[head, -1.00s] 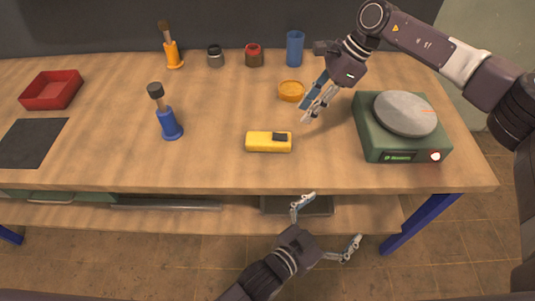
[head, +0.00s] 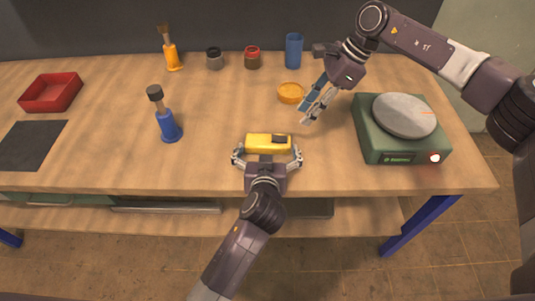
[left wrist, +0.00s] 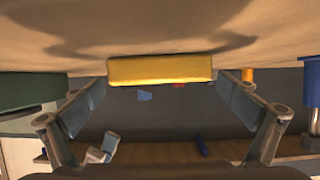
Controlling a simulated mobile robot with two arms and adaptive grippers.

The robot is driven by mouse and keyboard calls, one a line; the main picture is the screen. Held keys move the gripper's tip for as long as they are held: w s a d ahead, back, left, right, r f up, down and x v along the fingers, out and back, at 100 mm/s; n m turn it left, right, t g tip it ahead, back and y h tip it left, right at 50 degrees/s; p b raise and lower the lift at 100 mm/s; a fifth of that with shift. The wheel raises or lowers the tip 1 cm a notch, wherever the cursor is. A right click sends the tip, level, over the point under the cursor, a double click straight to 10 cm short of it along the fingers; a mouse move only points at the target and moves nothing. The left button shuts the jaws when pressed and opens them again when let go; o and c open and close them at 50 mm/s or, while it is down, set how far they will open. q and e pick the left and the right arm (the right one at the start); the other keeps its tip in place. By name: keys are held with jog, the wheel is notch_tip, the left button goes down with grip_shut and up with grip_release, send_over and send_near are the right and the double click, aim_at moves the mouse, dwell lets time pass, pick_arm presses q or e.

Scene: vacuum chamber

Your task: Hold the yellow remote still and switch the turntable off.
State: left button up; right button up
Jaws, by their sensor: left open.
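The yellow remote (head: 267,143) lies on the table near its front edge, with a dark patch at its right end. My left gripper (head: 267,157) is open, with one finger at each end of the remote; contact cannot be made out. In the left wrist view the remote (left wrist: 160,69) shows ahead, between the spread fingers (left wrist: 160,90). The turntable (head: 375,142) is a green box at the right with a grey round platter, a lit green display and a red-and-white button (head: 435,158). My right gripper (head: 308,112) is open and empty above the table, left of the turntable.
An orange dish (head: 291,93) stands close to my right gripper. A blue cup (head: 293,50), two jars and an orange-handled brush stand at the back. A blue-handled brush (head: 168,125) stands left of the remote. A red tray (head: 51,92) and dark mat (head: 33,145) are far left.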

pick_arm(q)
jog(key=shift+x, duration=1.4)
jog(key=shift+c, duration=0.3)
